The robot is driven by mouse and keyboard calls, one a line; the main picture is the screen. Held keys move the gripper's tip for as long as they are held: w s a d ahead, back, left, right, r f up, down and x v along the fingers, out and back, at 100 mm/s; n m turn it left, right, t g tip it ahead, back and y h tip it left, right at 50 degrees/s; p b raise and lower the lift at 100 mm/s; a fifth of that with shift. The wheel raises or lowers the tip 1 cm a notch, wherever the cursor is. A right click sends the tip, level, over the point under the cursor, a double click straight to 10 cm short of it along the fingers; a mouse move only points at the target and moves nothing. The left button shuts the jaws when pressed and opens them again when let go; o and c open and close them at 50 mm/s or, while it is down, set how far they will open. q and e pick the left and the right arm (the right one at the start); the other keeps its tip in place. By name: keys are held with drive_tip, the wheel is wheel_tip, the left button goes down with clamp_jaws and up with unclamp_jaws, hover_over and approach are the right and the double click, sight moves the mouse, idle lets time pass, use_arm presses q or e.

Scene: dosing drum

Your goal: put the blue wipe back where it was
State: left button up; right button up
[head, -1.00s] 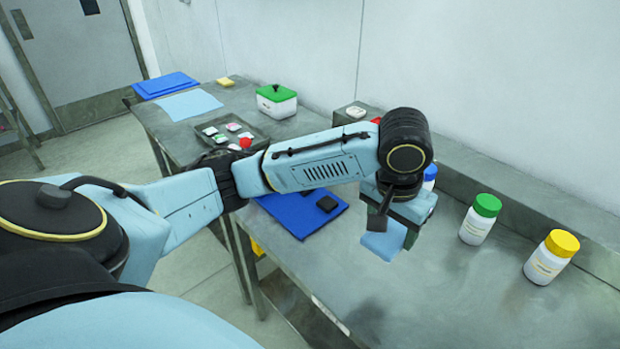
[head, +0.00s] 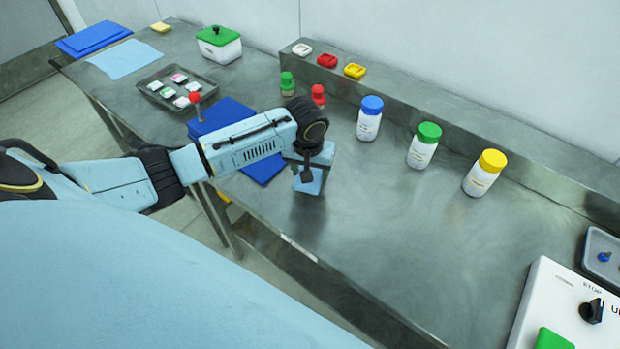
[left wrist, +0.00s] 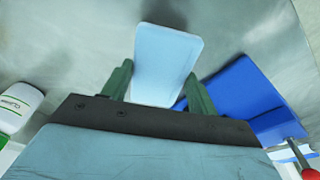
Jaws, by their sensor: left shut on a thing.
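The blue wipe (head: 308,184) is a pale blue, folded-looking piece under my left gripper (head: 306,172), just right of the dark blue mat. In the left wrist view the wipe (left wrist: 166,62) stands out between the two green fingers of my left gripper (left wrist: 158,88), which is shut on it. A dark shadow lies on the steel table below it; it seems held a little above the top. A flat pale blue sheet (head: 124,59) lies at the far left of the table. My right gripper is not in view.
The dark blue mat (head: 262,170) lies partly behind my arm. Bottles with blue (head: 369,122), green (head: 422,150) and yellow (head: 483,177) lids stand along the back. A tray (head: 160,98) holds small packets. A white control box (head: 550,300) is front right. The middle table is clear.

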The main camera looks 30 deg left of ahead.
use_arm(q)
drive_tip(key=shift+f, duration=1.7)
drive_tip(key=shift+f, duration=0.1)
drive_tip(key=o, duration=0.9)
drive_tip(key=shift+o, duration=0.2)
drive_tip(key=r, duration=0.3)
drive_tip(key=s+r, duration=0.1)
drive_tip(key=r, duration=0.3)
drive_tip(key=r+p, duration=0.1)
drive_tip(key=r, duration=0.3)
drive_tip(key=shift+s+d, duration=0.25)
drive_tip(key=shift+s+r, duration=0.1)
drive_tip(key=shift+r, duration=0.5)
drive_tip(key=shift+d+f, duration=0.1)
